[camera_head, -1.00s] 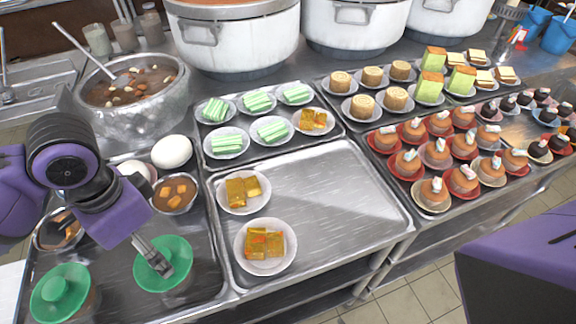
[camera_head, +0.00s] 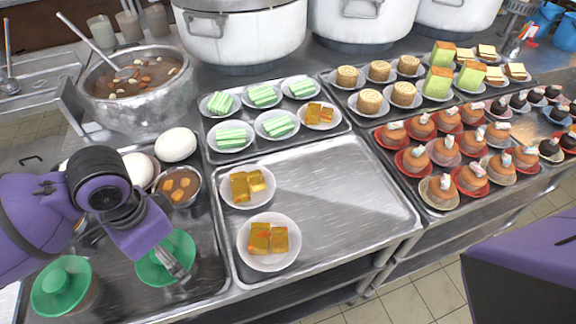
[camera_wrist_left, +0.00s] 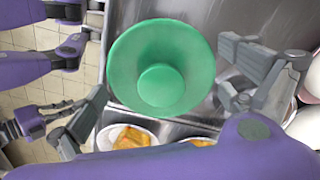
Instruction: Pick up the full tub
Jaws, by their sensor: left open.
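Two tubs with green lids stand on the left metal tray. One tub (camera_head: 66,289) is at the front left. The other tub (camera_head: 152,270) is to its right, partly covered by my left gripper (camera_head: 178,267). In the left wrist view, this right-hand tub's round green lid (camera_wrist_left: 160,45) with its raised centre knob lies between the spread fingers of my left gripper (camera_wrist_left: 163,94). Gaps show between the fingers and the lid. The lids hide the contents, so I cannot tell how full either tub is.
Bowls of brown soup (camera_head: 178,186) and white round items (camera_head: 176,144) are behind the tubs. Plates of yellow cake (camera_head: 268,241) stand on the tray (camera_head: 345,200) to the right, whose right half is bare. A large soup pot (camera_head: 140,105) is at the back left.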

